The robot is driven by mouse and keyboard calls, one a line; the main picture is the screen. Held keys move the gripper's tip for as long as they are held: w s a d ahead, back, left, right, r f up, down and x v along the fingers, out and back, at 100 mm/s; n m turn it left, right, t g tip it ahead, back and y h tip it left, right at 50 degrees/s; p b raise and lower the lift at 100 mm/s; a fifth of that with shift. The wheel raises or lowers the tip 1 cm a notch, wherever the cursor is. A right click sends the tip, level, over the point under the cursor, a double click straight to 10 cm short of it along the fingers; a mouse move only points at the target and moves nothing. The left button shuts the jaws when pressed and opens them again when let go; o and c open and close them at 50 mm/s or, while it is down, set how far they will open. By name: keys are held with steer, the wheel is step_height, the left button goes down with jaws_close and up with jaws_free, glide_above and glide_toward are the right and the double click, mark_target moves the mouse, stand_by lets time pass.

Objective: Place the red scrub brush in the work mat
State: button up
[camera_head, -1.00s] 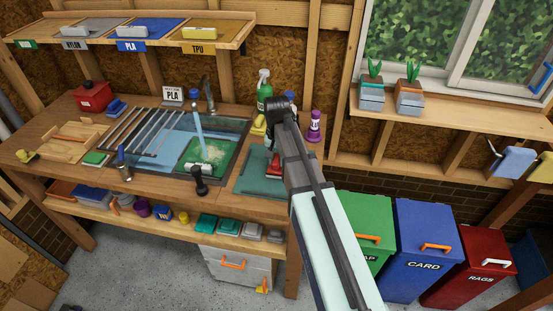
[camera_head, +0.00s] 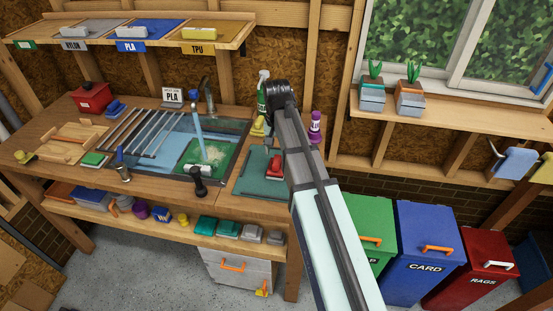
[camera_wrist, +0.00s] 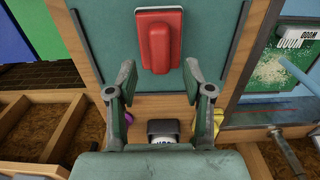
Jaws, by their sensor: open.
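The red scrub brush (camera_head: 275,168) lies on the green work mat (camera_head: 258,186), right of the sink. In the wrist view the brush (camera_wrist: 159,42) shows its red back with a thin pale edge at its top, flat on the mat (camera_wrist: 108,30) between the mat's dark side edges. My gripper (camera_wrist: 162,84) is open and empty. Its two fingers stand apart, lower in the picture than the brush, and do not touch it.
The sink (camera_head: 150,165) with running water and a green board lies left of the mat. A green spray bottle (camera_head: 262,95), yellow item (camera_head: 257,128) and purple bottle (camera_head: 315,127) stand behind it. Bins, including a green one (camera_head: 368,222), stand right of the bench.

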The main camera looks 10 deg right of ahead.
mark_target(277, 160)
step_height(277, 160, up, 7)
steer(key=b, duration=0.1)
steer(key=shift+f, duration=0.15)
stand_by(0.4)
